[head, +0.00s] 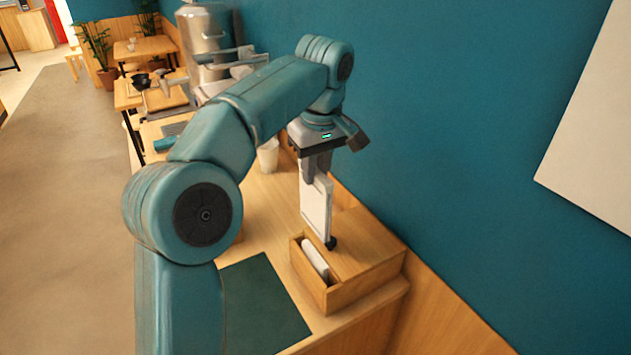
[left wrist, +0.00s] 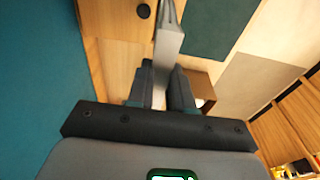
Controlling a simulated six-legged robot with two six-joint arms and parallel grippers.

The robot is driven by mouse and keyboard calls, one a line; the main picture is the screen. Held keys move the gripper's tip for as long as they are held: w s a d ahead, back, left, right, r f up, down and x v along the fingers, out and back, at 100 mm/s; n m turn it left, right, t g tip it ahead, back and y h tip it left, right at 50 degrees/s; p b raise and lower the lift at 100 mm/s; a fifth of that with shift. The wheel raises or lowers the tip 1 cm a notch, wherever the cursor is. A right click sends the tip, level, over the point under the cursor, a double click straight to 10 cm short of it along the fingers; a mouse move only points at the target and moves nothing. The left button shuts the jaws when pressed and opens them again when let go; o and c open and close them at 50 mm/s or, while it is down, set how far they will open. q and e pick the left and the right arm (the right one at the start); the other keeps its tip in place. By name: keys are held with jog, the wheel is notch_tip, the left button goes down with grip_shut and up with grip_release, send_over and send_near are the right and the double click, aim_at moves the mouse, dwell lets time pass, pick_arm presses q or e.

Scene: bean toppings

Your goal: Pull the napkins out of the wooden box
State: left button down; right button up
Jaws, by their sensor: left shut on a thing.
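The wooden box (head: 345,295) stands on the counter near its front right end. A white napkin bundle (head: 314,258) sits in its open slot. My left gripper (head: 318,172) points down above and behind the box. It is shut on a flat white piece (head: 315,207), which looks like napkins and hangs upright from the fingers, its lower end close to the box's back. In the left wrist view this pale piece (left wrist: 167,42) shows edge-on between the two dark fingers (left wrist: 162,92). My right gripper is not in view.
A dark green mat (head: 262,300) lies left of the box. A pale cup (head: 268,156) stands farther back on the counter. The teal wall (head: 450,130) is close on the right.

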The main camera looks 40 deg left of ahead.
pick_arm(q)
jog(key=shift+s+r+p, duration=0.1)
jog(key=shift+r+p, duration=3.65)
jog(key=shift+r, duration=0.25)
notch_tip(320, 180, up, 5)
